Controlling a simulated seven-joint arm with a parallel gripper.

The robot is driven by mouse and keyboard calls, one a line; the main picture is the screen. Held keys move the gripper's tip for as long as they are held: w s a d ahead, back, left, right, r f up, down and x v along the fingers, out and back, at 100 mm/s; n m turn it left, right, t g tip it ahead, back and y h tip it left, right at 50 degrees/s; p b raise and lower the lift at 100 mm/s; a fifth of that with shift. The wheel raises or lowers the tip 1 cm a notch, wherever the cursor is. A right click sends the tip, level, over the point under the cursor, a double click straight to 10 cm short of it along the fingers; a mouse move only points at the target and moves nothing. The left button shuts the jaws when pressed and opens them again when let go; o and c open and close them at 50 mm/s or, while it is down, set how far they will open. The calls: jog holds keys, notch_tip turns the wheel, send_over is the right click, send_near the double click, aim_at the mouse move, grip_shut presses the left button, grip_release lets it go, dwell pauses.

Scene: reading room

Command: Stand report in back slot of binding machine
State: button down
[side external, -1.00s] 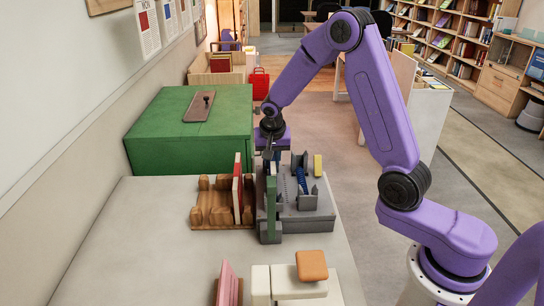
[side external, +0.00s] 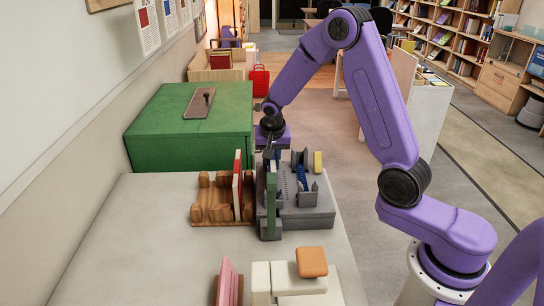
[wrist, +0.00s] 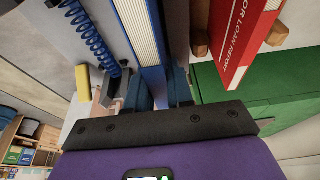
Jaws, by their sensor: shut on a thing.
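The binding machine (side external: 312,222) is a grey block with upright plates and a blue coil, at the right of the table. A thin upright report (side external: 271,200) shows a green edge at the machine's left side. In the wrist view the report (wrist: 139,35) shows pale pages between blue edges. My gripper (side external: 271,155) points down over it and is shut on its top; the fingertips are partly hidden. The report's lower end is by the machine's left-hand slot parts; I cannot tell which slot it is in or how deep it sits.
A wooden rack (side external: 210,212) with a red-and-white report (side external: 238,185) stands close on the left. A green cabinet (side external: 190,145) is behind. Pink books (side external: 226,285) and a pale block with an orange pad (side external: 312,262) are in front. The table's left part is clear.

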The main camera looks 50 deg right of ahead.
jog(key=shift+f, duration=0.15)
dwell(0.4)
jog(key=c, duration=0.9)
grip_release()
jog(key=shift+r, duration=4.5)
